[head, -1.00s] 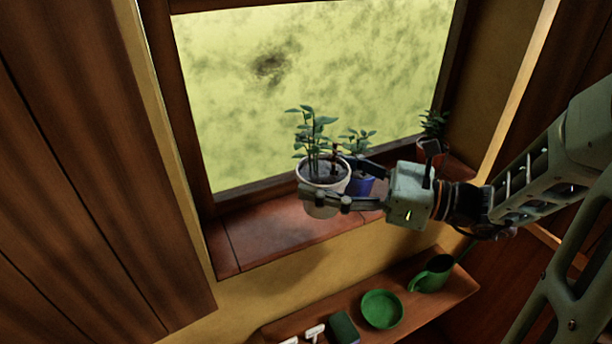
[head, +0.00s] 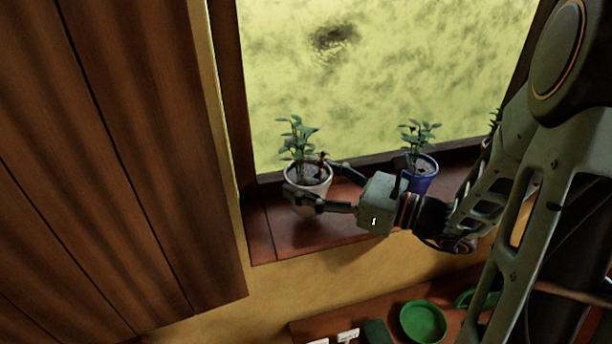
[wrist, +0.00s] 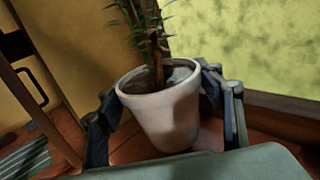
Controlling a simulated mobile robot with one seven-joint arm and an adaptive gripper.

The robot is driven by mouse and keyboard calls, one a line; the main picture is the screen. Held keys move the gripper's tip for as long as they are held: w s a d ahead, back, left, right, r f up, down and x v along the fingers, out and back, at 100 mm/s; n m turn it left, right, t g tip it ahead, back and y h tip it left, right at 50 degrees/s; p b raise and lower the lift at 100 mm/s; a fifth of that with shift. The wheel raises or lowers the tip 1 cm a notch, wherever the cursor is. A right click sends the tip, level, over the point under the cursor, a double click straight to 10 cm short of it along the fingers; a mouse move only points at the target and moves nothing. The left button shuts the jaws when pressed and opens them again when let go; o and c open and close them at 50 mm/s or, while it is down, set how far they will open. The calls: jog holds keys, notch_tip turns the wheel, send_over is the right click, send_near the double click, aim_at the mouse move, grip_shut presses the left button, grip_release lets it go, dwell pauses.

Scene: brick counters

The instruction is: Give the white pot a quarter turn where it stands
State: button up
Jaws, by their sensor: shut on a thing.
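The white pot (head: 309,190), with a leafy green plant in it, is at the left end of the brown window sill in the head view. My gripper (head: 313,181) reaches in from the right and is shut on the pot, one finger on each side. In the wrist view the white pot (wrist: 165,112) fills the middle between the dark fingers of my gripper (wrist: 158,103). The pot looks about upright. I cannot tell whether its base touches the sill.
A blue pot (head: 424,178) with a plant stands on the sill (head: 285,236) to the right, behind my arm. The window pane is close behind. A wooden panel (head: 110,150) is at the left. Below, a shelf holds a green plate (head: 423,322).

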jog(key=n+g+y, duration=0.1)
jog(key=n+g, duration=0.1)
jog(key=shift+w+d+g, duration=0.1)
jog(key=shift+g, duration=0.3)
jog(key=shift+f+b, duration=0.25)
jog(key=shift+b, duration=0.05)
jog(key=shift+f+b, duration=0.75)
jog(key=shift+f, duration=0.35)
jog(key=o, duration=1.8)
jog(key=shift+o, duration=0.5)
jog(key=shift+f, duration=0.1)
